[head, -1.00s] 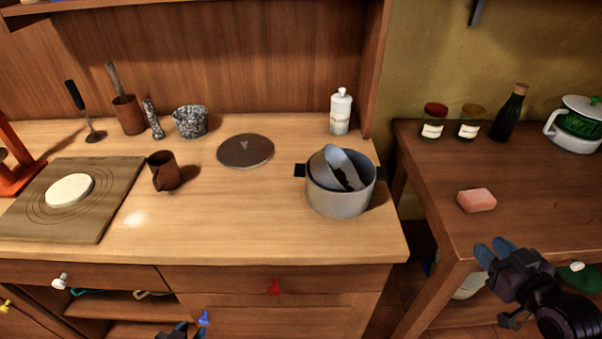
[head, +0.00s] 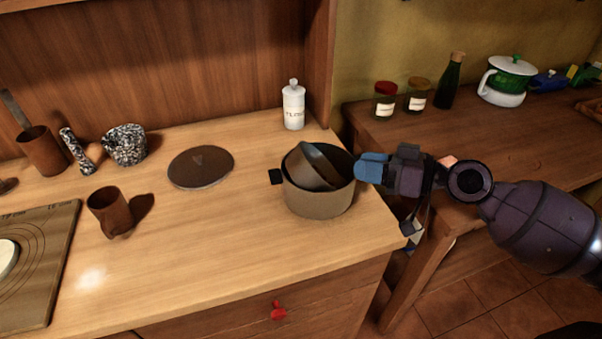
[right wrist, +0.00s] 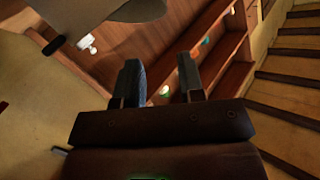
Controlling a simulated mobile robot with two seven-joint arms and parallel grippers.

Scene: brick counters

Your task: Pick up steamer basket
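A grey pot (head: 318,203) stands near the right end of the wooden counter. A dark, curved metal piece (head: 311,168), which looks like the steamer basket, leans tilted inside it; its lower part is hidden by the pot wall. My right gripper (head: 370,168) is at the pot's right rim, its blue fingertips hiding the right handle; I cannot tell whether they touch it. In the right wrist view its fingers (right wrist: 160,82) stand apart with nothing between them. The pot's underside (right wrist: 85,15) shows at the top left there. My left gripper is not in view.
A round lid (head: 200,167) lies left of the pot, with a brown cup (head: 110,211) further left. A white bottle (head: 293,107) stands behind the pot. A side table (head: 400,130) with jars is at right. The counter in front of the pot is clear.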

